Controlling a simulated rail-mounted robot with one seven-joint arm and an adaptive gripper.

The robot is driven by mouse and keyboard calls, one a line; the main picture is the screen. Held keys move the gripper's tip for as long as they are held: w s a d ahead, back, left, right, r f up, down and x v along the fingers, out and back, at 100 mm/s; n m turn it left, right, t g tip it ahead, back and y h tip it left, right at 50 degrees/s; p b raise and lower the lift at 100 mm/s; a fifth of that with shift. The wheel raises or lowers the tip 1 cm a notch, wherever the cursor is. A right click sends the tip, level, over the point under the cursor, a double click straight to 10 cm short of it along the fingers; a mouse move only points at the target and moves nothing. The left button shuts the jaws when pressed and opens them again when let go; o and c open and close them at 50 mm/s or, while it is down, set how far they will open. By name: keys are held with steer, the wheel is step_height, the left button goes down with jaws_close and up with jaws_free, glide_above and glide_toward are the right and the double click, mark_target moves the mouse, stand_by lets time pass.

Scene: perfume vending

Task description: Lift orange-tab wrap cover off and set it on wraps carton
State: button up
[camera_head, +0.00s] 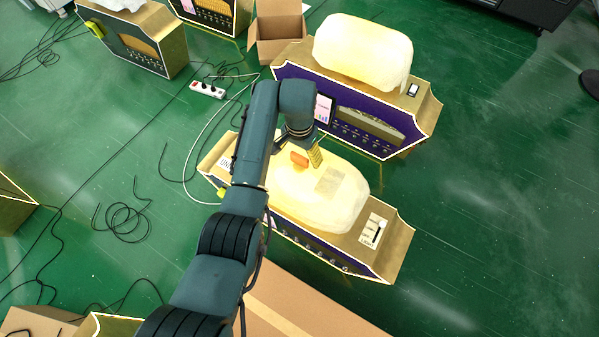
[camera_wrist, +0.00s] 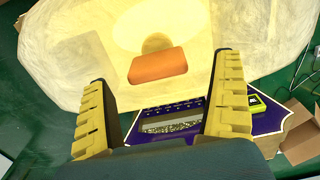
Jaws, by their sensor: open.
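The pale, translucent wrap cover (camera_head: 335,205) lies over the top of a gold-edged vending machine (camera_head: 385,260) in the middle of the head view. Its orange tab (camera_head: 299,158) stands out on the upper left part of the cover. In the wrist view the cover (camera_wrist: 60,60) fills the top, and the orange tab (camera_wrist: 158,66) shows between the fingertips. My gripper (camera_head: 314,155) is at the tab; in the wrist view my gripper (camera_wrist: 163,72) is open, with a yellow ribbed finger on each side. I cannot tell whether the fingers touch the cover.
A second wrapped machine (camera_head: 425,105) stands close behind. An open cardboard box (camera_head: 276,40) is at the back, and a large carton (camera_head: 310,305) is at the front; no wraps label is readable. Cables and a power strip (camera_head: 208,90) lie left. The green floor at right is clear.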

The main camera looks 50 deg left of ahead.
mark_target(299, 164)
steer(key=f, duration=0.2)
steer(key=f+b, duration=0.1)
steer(key=f, duration=0.1)
steer(key=shift+s+d, duration=0.15)
steer(key=shift+s, duration=0.05)
steer(key=shift+r, duration=0.1)
steer(key=shift+w, duration=0.1)
steer(key=shift+c, duration=0.2)
steer(key=c, duration=1.3)
steer(key=shift+c, duration=0.3)
